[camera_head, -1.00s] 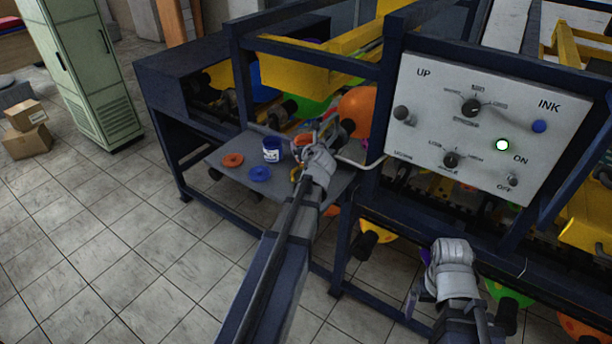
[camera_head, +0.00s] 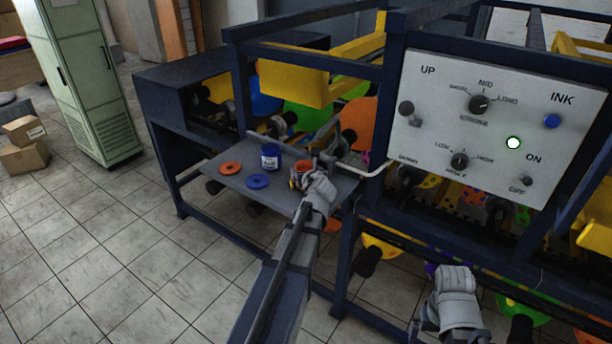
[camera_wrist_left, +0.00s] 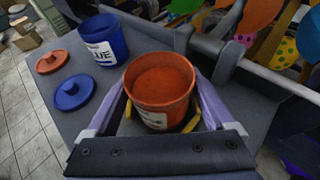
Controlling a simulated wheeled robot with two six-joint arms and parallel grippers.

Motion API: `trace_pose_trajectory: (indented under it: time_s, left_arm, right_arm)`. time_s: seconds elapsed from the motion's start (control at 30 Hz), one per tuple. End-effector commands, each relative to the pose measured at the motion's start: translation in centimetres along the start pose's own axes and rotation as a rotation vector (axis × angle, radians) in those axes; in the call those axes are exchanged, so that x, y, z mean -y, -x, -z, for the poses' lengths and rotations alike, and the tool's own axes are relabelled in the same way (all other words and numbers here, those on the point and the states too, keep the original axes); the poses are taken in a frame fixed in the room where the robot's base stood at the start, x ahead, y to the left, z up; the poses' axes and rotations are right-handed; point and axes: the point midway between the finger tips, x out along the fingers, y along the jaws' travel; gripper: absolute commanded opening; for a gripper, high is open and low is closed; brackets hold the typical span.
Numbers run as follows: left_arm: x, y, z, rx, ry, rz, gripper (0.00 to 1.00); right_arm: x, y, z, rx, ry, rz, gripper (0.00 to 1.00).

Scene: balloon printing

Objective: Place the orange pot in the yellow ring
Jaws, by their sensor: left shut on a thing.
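The orange pot (camera_head: 303,165) is upright, with an open top full of orange ink, over the right part of the grey shelf. In the left wrist view, the pot (camera_wrist_left: 160,84) sits between the two fingers of my left gripper (camera_wrist_left: 160,108), which is shut on it. Parts of the yellow ring (camera_wrist_left: 191,121) show at both sides of the pot's lower part; the pot hides the rest. I cannot tell whether the pot's base rests inside the ring or is just above it. My right gripper (camera_head: 430,318) is low at the right, away from the shelf, its fingers unclear.
A blue pot (camera_head: 270,158), an orange lid (camera_head: 230,168) and a blue lid (camera_head: 257,181) occupy the left part of the shelf (camera_head: 215,182). The machine's frame and balloons stand behind. A control panel (camera_head: 490,120) is at the right.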

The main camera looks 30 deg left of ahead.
Motion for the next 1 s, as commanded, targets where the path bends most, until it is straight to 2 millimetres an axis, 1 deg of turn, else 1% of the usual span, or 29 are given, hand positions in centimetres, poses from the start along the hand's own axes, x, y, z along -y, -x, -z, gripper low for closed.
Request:
trace_pose_trajectory:
  time_s: [0.1, 0.27, 0.3, 0.37, 0.4, 0.6, 0.7, 0.77, 0.87, 1.0]
  left_arm:
    - [0.0, 0.1, -0.1, 0.001, 0.000, 0.000, 0.17]
    - [0.0, -0.1, 0.3, 0.001, 0.000, 0.000, 0.17]
    - [0.0, -0.1, 0.2, 0.000, 0.000, 0.000, 0.92]
    - [0.0, -0.1, 0.2, 0.000, 0.000, 0.000, 0.99]
    - [0.0, -0.1, 0.2, 0.000, 0.000, 0.000, 1.00]
    - [0.0, -0.1, 0.1, 0.000, 0.000, 0.000, 1.00]
    - [0.0, 0.1, -0.4, 0.000, 0.000, 0.000, 1.00]
    - [-0.1, 1.1, -0.3, 0.000, -0.001, 0.001, 1.00]
    - [-0.1, 3.1, -0.3, -0.001, 0.000, 0.002, 1.00]
    - [-0.1, 6.2, -0.4, 0.000, -0.001, 0.003, 1.00]
  right_arm:
    - [0.0, 0.1, 0.0, 0.000, 0.000, 0.000, 1.00]
    - [0.0, -0.4, 0.0, 0.000, 0.000, 0.000, 1.00]
    - [0.0, -0.2, 0.0, 0.000, 0.000, 0.000, 1.00]
    - [0.0, -0.2, 0.0, 0.000, 0.000, 0.000, 1.00]
    - [0.0, -0.2, 0.0, 0.000, 0.000, 0.000, 1.00]
    - [0.0, -0.1, 0.0, 0.000, 0.000, 0.000, 1.00]
    - [0.0, 0.4, 0.0, 0.000, 0.000, 0.000, 1.00]
    - [-0.1, 0.7, 0.0, 0.000, 0.000, 0.000, 1.00]
    - [-0.1, 1.5, -0.1, 0.000, 0.000, 0.000, 1.00]
    - [-0.3, 2.7, -0.2, 0.000, 0.000, 0.000, 1.00]
